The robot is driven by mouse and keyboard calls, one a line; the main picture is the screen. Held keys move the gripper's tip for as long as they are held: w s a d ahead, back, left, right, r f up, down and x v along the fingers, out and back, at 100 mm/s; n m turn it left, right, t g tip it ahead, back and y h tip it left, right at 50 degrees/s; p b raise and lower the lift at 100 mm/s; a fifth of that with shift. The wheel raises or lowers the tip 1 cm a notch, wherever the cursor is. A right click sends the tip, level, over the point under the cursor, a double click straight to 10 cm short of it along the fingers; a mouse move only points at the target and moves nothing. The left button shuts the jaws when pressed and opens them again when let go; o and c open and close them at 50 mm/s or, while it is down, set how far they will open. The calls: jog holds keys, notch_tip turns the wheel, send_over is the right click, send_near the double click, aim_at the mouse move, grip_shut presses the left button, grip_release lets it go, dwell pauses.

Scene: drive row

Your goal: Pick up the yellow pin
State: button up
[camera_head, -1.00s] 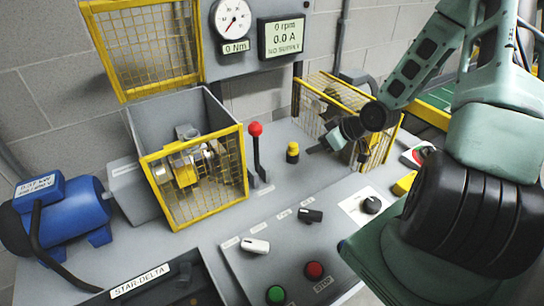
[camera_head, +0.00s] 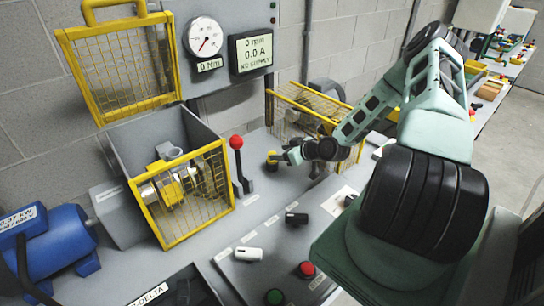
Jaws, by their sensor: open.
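The yellow pin (camera_head: 272,157) stands on the grey bench top, right of the lever with the red knob. It has a yellow head on a dark lower part. My gripper (camera_head: 284,156) reaches in from the right, with its fingers at or just beside the pin. The fingers are small and dark here, and I cannot tell whether they straddle the pin or touch it. The gripper is open and holds nothing that I can see.
The red-knobbed lever (camera_head: 238,160) stands close left of the pin. A yellow mesh guard (camera_head: 310,105) is behind my wrist. An open guarded box (camera_head: 180,190) and a blue motor (camera_head: 65,245) are at left. Switches and a red button (camera_head: 306,269) lie in front.

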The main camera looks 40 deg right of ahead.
aim_at(269, 154)
jog(key=shift+f+p+x, duration=0.25)
jog(key=shift+p+x, duration=1.1)
jog(key=shift+x, duration=2.25)
jog(key=shift+s+a, duration=0.15)
jog(key=c, duration=1)
jog(key=shift+c, duration=0.2)
jog(key=shift+r, duration=0.1)
